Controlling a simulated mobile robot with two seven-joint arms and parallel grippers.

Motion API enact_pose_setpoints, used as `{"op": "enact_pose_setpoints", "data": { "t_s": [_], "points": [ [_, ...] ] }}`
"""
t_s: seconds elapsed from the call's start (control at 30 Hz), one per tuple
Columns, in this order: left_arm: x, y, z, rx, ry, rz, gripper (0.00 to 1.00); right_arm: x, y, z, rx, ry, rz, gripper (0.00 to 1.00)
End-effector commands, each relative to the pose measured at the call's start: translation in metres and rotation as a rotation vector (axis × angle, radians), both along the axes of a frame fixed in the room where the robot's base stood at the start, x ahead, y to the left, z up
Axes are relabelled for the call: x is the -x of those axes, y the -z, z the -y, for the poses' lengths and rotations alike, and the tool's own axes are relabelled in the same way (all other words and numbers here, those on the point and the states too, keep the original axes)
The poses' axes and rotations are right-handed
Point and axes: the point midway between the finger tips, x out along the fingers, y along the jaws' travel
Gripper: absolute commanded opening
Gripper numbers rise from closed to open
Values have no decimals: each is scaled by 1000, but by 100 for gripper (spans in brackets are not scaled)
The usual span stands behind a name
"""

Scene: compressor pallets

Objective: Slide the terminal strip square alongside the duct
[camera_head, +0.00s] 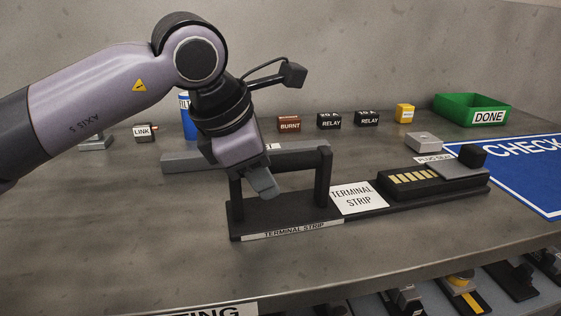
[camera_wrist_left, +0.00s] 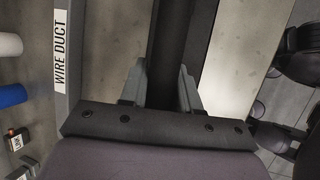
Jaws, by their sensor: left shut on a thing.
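The terminal strip (camera_head: 285,222) is a long black base with a raised handle bar at its left and a gold-contact block at its right. It lies on the grey bench. My left gripper (camera_head: 262,188) is shut on the handle bar, which runs between its fingers (camera_wrist_left: 163,85) in the left wrist view. The grey wire duct (camera_head: 182,162) lies behind the strip, partly hidden by my left arm. Its label shows in the left wrist view (camera_wrist_left: 62,45). Bare bench separates the two. They look roughly parallel there, but I cannot tell if exactly square. My right gripper is out of view.
Behind the duct stand a burnt brown block (camera_head: 289,124), two black relays (camera_head: 329,121) and a yellow block (camera_head: 405,113). A grey block (camera_head: 423,142) sits beyond the strip's right half. A green DONE bin (camera_head: 472,103) and blue CHECK mat (camera_head: 520,165) are at right.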

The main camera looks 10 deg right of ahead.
Motion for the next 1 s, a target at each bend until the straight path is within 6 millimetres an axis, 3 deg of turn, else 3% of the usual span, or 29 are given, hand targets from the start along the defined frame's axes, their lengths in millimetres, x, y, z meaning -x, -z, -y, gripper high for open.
{"op": "enact_pose_setpoints", "data": {
  "t_s": [0.37,1.0],
  "points": [
    [-1,0,-6,2,-2,0,0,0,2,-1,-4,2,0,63],
    [-8,1,-70,1,-4,0,0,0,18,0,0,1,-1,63]
  ]
}}
